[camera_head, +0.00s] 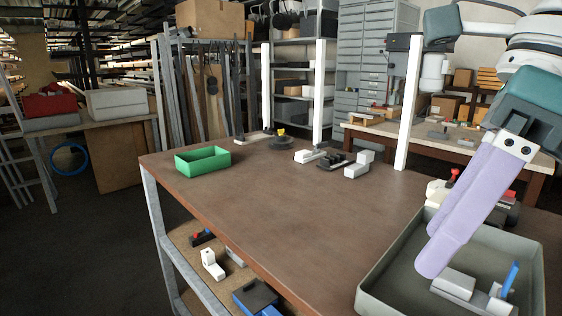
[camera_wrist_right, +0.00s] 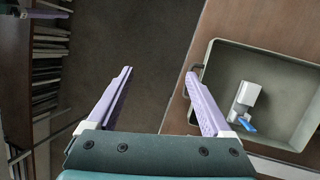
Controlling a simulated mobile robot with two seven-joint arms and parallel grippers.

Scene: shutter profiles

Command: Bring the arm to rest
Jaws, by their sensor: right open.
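My right gripper (camera_head: 432,262) comes in from the right of the head view, with long lavender fingers pointing down over the tray area. In the right wrist view the fingers (camera_wrist_right: 160,73) are spread apart, with nothing between them but dark floor. The grey-green tray (camera_head: 378,277) lies on the bench below; in the wrist view its rim (camera_wrist_right: 208,64) is just right of the right finger. A pale grey piece (camera_head: 454,284) with a blue part (camera_head: 510,279) lies in the tray, partly hidden by the fingers in the head view. My left gripper is not in view.
The brown workbench (camera_head: 290,210) has a broad clear middle. A green box (camera_head: 203,161) stands at its left, and small grey fixtures (camera_head: 357,165) along the back. White posts (camera_head: 408,105) rise at the back edge. A red-topped item (camera_head: 447,188) sits behind the tray.

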